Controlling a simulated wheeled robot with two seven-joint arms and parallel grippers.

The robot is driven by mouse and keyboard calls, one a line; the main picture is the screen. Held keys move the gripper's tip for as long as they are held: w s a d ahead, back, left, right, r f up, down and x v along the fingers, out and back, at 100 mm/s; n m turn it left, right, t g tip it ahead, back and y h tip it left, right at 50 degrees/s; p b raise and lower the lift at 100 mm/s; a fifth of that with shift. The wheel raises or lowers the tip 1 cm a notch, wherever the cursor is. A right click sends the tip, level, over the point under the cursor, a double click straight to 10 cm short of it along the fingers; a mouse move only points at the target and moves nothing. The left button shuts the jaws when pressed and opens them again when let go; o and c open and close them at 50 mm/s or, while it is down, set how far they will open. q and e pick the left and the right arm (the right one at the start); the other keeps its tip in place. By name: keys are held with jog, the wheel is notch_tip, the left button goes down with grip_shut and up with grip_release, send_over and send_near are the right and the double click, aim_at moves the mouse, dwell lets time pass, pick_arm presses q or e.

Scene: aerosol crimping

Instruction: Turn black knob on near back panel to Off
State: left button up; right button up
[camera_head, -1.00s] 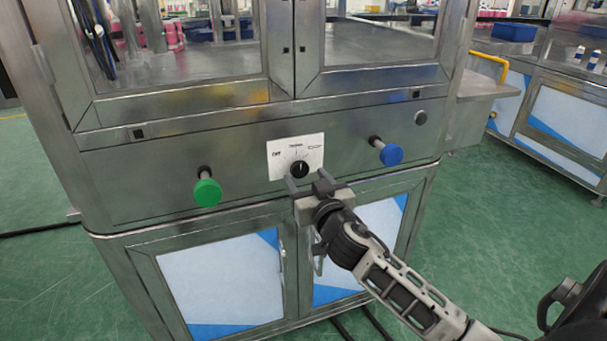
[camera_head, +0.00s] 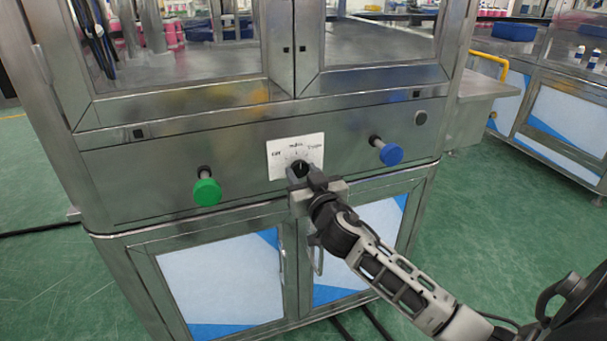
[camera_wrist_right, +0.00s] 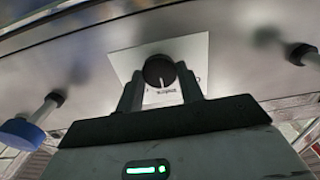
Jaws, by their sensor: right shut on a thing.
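The black knob (camera_head: 297,170) sits on a white label plate (camera_head: 308,146) on the machine's steel front panel. The plate carries "OFF" at its left, a word at the top middle and another at its right. My right gripper (camera_head: 301,178) is at the knob from below, its fingers on either side of it. In the right wrist view the knob (camera_wrist_right: 159,71) shows between the two fingertips (camera_wrist_right: 160,88), with a white pointer line. The gripper is shut on the knob and partly hides it in the head view. My left gripper is not in view.
A green push button (camera_head: 207,191) stands out from the panel left of the knob, and a blue one (camera_head: 391,154) to its right. Cabinet doors with a handle (camera_head: 318,262) lie below. Green floor is open at the right.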

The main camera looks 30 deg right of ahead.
jog(key=n+p, duration=0.1)
jog(key=n, duration=0.4)
jog(key=shift+n+p, duration=0.3)
jog(key=n+p, duration=0.1)
jog(key=n, duration=0.3)
jog(key=shift+n, duration=0.3)
dwell(0.3)
jog(key=o, duration=1)
jog(key=v, duration=1.6)
jog(key=shift+b, duration=0.45)
